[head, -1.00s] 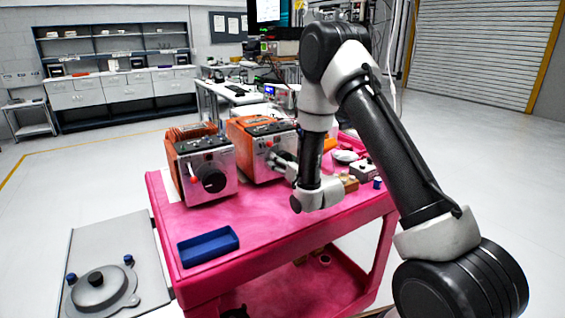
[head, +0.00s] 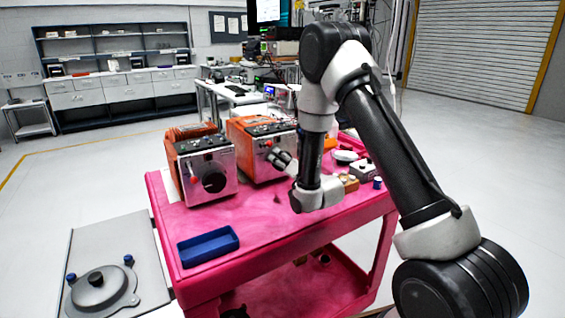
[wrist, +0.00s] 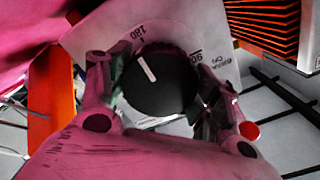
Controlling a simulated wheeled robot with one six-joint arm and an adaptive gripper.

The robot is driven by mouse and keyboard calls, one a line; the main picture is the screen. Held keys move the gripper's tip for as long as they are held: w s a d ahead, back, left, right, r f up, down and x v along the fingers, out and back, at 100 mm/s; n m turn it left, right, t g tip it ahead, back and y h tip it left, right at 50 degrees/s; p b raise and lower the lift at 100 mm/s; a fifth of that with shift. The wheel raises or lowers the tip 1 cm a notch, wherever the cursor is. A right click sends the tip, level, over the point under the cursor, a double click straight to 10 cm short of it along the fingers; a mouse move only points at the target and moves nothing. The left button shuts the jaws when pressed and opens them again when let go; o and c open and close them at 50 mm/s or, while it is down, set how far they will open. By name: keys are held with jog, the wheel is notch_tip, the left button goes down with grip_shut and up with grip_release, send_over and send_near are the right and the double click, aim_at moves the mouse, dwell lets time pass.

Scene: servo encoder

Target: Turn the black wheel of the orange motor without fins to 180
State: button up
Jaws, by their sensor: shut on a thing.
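The orange motor without fins (head: 246,130) stands on the pink cart, right of the other motor in the head view. Its grey front faces my gripper (head: 280,157). In the wrist view, the two fingers of my gripper (wrist: 160,90) are shut on opposite sides of its black wheel (wrist: 165,92). The white line on the wheel (wrist: 146,68) points up and left, roughly toward the 180 mark (wrist: 138,33). The 90 mark (wrist: 196,56) is to the right, partly cut by shadow.
The other orange motor (head: 203,160) stands close on the left; orange fins (wrist: 268,22) show in the wrist view. A red knob (wrist: 250,130) is near my right finger. A blue tray (head: 208,246) lies at the cart's front left. Small items sit on the right.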

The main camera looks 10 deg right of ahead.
jog(key=o, duration=1)
jog(key=v, duration=0.7)
jog(key=shift+s, duration=0.2)
